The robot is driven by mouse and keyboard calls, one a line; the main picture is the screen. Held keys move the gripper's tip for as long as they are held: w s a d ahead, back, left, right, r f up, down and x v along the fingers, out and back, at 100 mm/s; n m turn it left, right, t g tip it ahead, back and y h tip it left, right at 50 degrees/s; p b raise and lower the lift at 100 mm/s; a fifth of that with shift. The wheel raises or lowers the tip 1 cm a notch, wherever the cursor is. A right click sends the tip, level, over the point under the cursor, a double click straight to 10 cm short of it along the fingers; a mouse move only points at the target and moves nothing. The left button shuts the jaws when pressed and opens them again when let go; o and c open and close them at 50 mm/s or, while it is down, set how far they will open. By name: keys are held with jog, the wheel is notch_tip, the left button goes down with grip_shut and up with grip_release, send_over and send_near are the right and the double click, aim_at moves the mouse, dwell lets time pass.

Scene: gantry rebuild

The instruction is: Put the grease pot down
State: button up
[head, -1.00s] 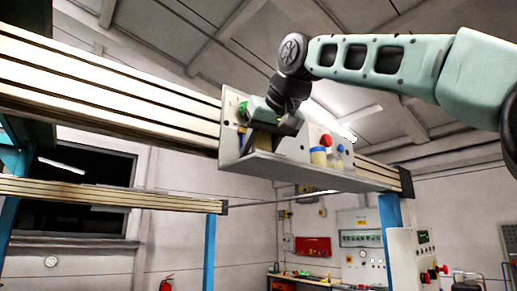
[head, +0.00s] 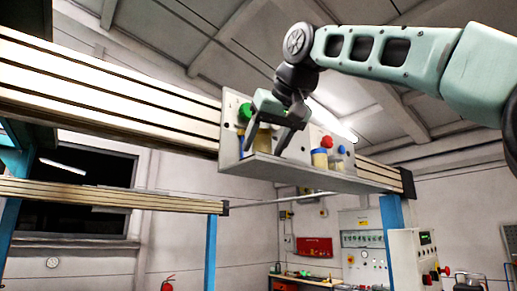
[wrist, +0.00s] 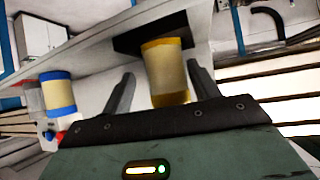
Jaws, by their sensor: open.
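The grease pot, taken to be the cream pot with amber bands (wrist: 167,73), sits between my two spread fingers in the wrist view. In the head view the pot (head: 263,138) stands on the grey shelf (head: 290,174) fixed to the beam, partly hidden by my fingers. My gripper (head: 265,150) is open around the pot, with a finger on each side. In the wrist view my gripper (wrist: 160,78) shows a gap between each finger and the pot. A dark patch (wrist: 150,38) lies by the pot's far end.
A cream pot with a blue lid (head: 319,158) stands to the right on the shelf; the wrist view shows it too (wrist: 58,94). A smaller blue-capped item (head: 341,152) is beside it.

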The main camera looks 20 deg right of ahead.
jog(key=v, duration=1)
jog(key=shift+a+p, duration=0.3)
jog(key=shift+p, duration=0.1)
jog(key=shift+r, duration=0.1)
